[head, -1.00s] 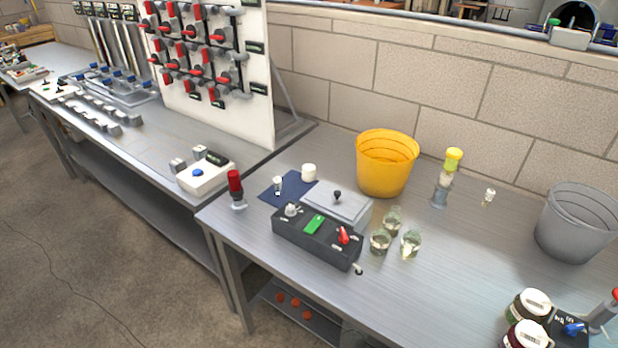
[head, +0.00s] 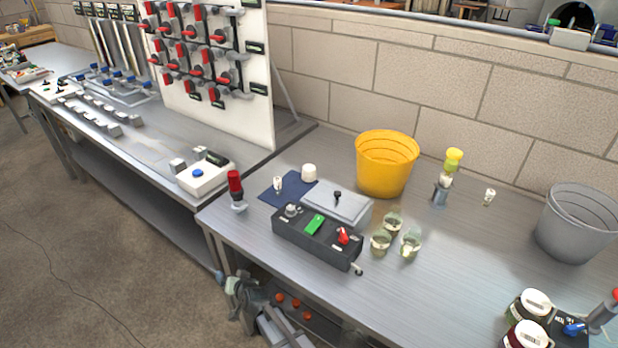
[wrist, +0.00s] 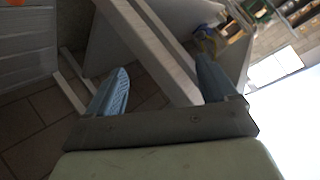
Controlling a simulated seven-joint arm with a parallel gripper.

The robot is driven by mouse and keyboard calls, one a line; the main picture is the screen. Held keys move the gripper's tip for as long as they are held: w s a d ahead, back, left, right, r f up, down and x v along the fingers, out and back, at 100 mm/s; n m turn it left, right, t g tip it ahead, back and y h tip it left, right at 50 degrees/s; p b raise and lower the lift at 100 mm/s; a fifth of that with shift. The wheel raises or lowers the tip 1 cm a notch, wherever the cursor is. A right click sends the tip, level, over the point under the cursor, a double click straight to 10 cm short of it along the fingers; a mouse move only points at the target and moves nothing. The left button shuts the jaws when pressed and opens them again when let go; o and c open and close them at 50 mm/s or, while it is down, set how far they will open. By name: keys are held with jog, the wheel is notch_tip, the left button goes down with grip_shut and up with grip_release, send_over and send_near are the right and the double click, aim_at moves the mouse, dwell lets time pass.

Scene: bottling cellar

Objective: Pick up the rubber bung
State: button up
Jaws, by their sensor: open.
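I cannot tell for sure which thing is the rubber bung. A short white plug-like piece (head: 309,172) stands at the back corner of the dark blue mat (head: 292,184) on the table and may be it. Several small orange round pieces (head: 281,299) lie on the shelf under the table. My gripper (head: 226,281) is low in front of the table's left end, below the tabletop and far from the white piece. In the wrist view my gripper (wrist: 163,85) has its two blue fingers wide apart, with nothing between them.
A grey bucket (head: 577,225) and lidded jars (head: 528,306) are at the right. The front middle tabletop is clear.

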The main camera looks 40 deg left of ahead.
jog(key=s+a+r+m+y, duration=0.1)
jog(key=s+a+r+y, duration=0.15)
jog(key=a+r, duration=0.65)
jog(key=s+a+r+m+y, duration=0.1)
jog(key=s+a+r, duration=0.3)
jog(key=a+r, duration=0.55)
jog(key=w+a+r+n+g, duration=0.1)
jog(key=w+a+r+n, duration=0.15)
jog(key=w+r, duration=0.6)
jog(key=w+a+r+n, duration=0.1)
jog(key=w+r+n, duration=0.3)
jog(key=r, duration=0.8)
jog(key=m+h, duration=0.2)
jog(key=h, duration=0.9)
send_over(309, 168)
jog(key=s+d, duration=0.3)
jog(key=d, duration=0.1)
notch_tip(309, 168, down, 3)
jog(key=x, duration=1.3)
jog(key=shift+w+a+f, duration=0.15)
jog(key=shift+w+f, duration=0.1)
jog(key=shift+w, duration=0.05)
